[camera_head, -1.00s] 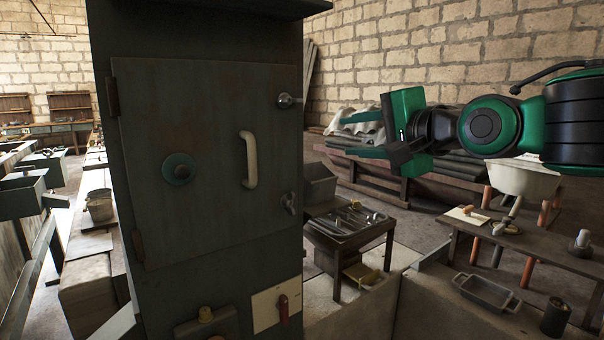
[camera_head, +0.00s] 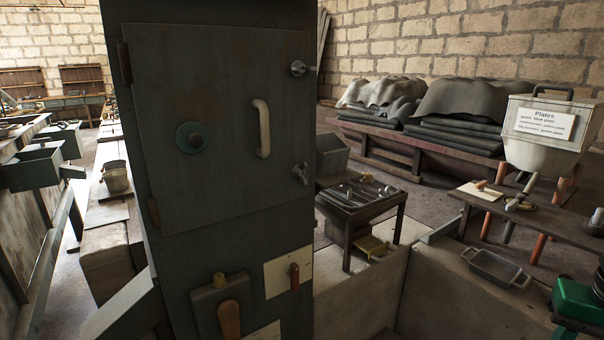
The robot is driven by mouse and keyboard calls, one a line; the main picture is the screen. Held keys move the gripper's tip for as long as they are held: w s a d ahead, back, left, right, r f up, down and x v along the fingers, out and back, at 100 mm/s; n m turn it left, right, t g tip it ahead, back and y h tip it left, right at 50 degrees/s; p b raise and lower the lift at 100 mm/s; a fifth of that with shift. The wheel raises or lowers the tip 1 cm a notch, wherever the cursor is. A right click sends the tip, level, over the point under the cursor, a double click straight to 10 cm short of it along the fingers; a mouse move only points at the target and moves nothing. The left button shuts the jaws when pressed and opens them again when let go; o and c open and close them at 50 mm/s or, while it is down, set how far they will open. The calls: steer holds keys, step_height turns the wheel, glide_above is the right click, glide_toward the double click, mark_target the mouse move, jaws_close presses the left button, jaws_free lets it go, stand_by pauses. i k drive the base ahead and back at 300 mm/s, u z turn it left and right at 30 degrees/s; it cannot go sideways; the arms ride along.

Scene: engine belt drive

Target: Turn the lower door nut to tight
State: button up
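The cabinet door (camera_head: 220,120) is shut, with a pale curved handle (camera_head: 262,128) near its right side. The lower door nut (camera_head: 301,173) is a small metal wing-like piece at the door's right edge, below the handle. It looks tilted, but I cannot tell how tight it is. The upper door nut (camera_head: 298,68) is at the same edge above the handle.
A round green knob (camera_head: 191,137) is on the door. Below are a lever box (camera_head: 222,300) and a red switch on a plate (camera_head: 294,275). A small tool table (camera_head: 362,203) stands right of the cabinet. A low wall (camera_head: 470,295) runs along the lower right.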

mark_target(299, 171)
steer(key=u, duration=0.6)
steer(key=k, duration=0.35)
steer(key=u, duration=0.5)
